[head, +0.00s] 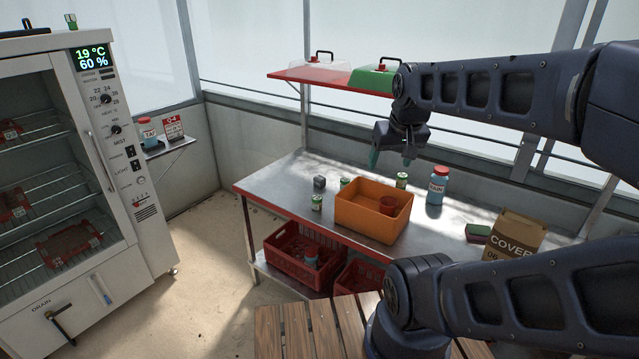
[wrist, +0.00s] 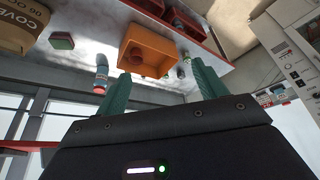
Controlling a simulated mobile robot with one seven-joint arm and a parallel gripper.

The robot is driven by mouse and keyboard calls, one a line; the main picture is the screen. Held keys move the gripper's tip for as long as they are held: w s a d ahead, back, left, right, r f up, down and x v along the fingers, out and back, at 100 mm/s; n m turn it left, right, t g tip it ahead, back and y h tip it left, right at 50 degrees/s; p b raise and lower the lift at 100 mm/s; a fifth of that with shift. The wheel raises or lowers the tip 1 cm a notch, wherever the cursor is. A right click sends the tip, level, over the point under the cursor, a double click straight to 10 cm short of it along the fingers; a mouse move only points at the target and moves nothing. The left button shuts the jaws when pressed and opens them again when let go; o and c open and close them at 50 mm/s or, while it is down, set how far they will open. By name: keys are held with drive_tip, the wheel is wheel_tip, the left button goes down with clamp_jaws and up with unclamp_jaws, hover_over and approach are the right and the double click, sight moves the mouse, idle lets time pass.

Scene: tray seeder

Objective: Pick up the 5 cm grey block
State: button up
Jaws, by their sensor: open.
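The small grey block (head: 319,183) sits on the metal table (head: 275,189) near its back left part, left of the orange bin. The open fingers also show in the wrist view (wrist: 160,72), pointing toward the table and the orange bin.
An orange bin (head: 371,222) holds a reddish pot (head: 388,205). Green-and-white tins (head: 316,202) stand near the block and bin. A blue bottle (head: 437,187) stands right of the bin. A red shelf (head: 300,74) hangs behind. The table's left end is clear.

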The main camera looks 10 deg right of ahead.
drive_tip(key=shift+w, duration=0.1)
drive_tip(key=n+g+h, duration=0.2)
drive_tip(key=n+h, duration=0.2)
drive_tip(key=n, duration=2.1)
hover_over(320, 178)
drive_tip(key=s+a, duration=0.2)
drive_tip(key=a, duration=0.1)
wheel_tip(320, 178, down, 33)
drive_tip(key=x, duration=1)
drive_tip(key=shift+w+a+f, duration=0.1)
drive_tip(key=shift+a+f, duration=0.1)
drive_tip(key=shift+c, duration=0.4)
